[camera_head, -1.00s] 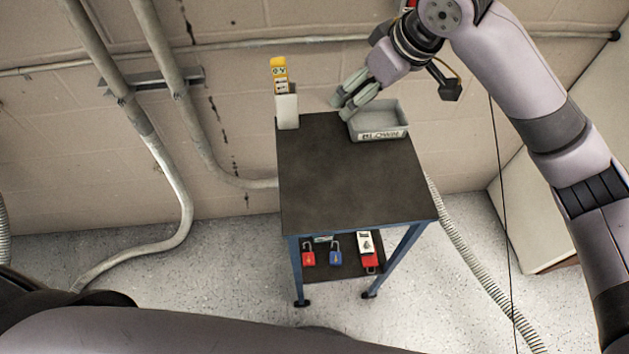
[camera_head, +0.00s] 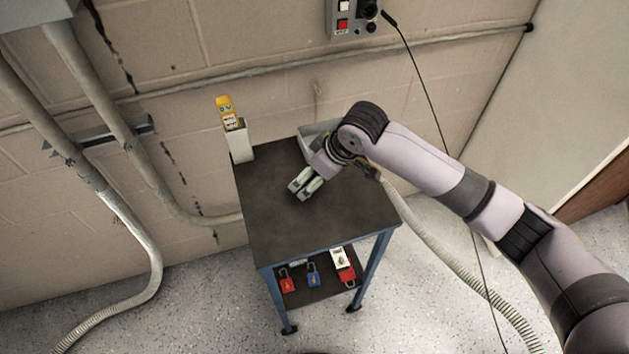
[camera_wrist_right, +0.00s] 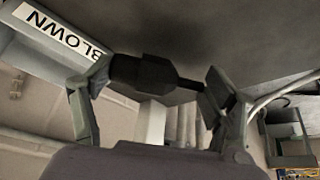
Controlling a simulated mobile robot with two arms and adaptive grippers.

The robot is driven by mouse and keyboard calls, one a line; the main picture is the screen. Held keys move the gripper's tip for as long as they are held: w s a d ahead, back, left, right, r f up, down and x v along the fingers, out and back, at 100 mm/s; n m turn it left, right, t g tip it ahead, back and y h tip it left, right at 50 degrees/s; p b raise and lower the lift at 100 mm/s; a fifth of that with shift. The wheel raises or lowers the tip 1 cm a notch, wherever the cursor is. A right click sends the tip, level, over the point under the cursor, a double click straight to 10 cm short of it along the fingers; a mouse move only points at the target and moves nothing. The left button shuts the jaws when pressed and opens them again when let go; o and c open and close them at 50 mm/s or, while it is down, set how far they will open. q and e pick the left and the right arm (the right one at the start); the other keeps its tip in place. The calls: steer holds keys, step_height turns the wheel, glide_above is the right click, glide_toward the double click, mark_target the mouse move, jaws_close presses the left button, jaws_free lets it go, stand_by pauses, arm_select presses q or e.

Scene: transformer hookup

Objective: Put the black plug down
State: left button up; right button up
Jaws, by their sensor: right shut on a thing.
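The black plug (camera_wrist_right: 150,73) shows in the right wrist view, held between the two fingers of my right gripper (camera_wrist_right: 155,85). In the head view my right gripper (camera_head: 305,184) is over the dark top of the small table (camera_head: 290,225), in front of the grey bin. The plug cannot be made out there. In the wrist view the dark table top is close to the plug, but I cannot tell whether they touch. My left gripper is not in view.
The grey bin (camera_head: 307,135) marked BLOWN (camera_wrist_right: 65,35) stands at the table's back edge, partly behind my gripper. A yellow tester (camera_head: 229,112) stands in a white holder (camera_head: 240,147) at the back left. Padlocks lie on the lower shelf. The front table top is clear.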

steer(key=shift+f, duration=1.8)
steer(key=o, duration=1.3)
steer(key=shift+f, duration=0.15)
steer(key=shift+s+d+r, duration=0.1)
steer(key=shift+r, duration=0.4)
steer(key=v, duration=1.1)
steer(key=shift+s+d+r, duration=0.1)
steer(key=shift+s+r, duration=0.05)
